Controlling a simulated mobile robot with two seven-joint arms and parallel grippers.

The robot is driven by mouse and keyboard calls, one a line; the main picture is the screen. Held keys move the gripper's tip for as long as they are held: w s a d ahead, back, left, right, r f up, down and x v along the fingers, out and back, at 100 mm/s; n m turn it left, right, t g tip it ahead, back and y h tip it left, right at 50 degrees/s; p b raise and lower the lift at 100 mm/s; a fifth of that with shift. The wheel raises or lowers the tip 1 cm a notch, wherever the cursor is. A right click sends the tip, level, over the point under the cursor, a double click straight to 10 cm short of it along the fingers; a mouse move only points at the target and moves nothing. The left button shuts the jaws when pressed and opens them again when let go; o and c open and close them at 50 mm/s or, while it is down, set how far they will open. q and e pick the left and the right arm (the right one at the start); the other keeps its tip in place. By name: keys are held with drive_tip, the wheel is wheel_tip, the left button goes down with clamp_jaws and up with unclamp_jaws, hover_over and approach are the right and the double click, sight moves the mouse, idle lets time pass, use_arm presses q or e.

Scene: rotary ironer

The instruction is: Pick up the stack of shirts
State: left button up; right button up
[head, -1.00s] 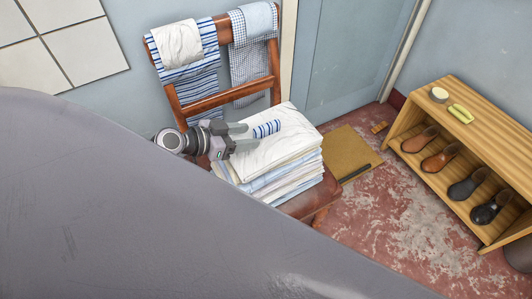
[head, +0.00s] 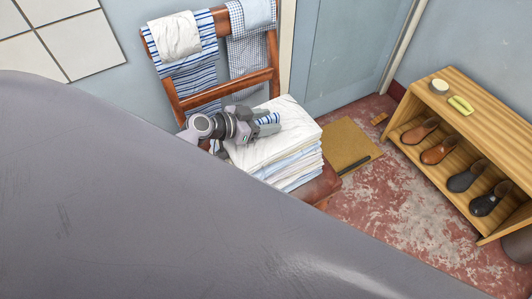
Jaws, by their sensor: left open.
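The stack of shirts (head: 295,160) is a neat pile of folded white, blue and striped cloth on the seat of a wooden chair (head: 325,186). A blue-striped patch shows on its top. My left gripper (head: 268,124) is over the top of the stack, toward its back left, with its fingers pointing right. It is open, with nothing seen between the fingers. I cannot tell whether it touches the top shirt. A large grey surface in front hides the stack's lower left and much of the chair. My right gripper is not in view.
Striped and checked cloths (head: 188,62) hang over the chair's back. A brown mat (head: 345,150) lies on the worn red floor right of the chair. A wooden shoe rack (head: 480,110) with several shoes stands at the right. Floor between them is mostly clear.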

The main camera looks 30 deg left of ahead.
use_arm(q)
clamp_jaws()
idle(1.4)
drive_tip(key=shift+w+r, duration=0.1)
drive_tip(key=shift+r, duration=0.1)
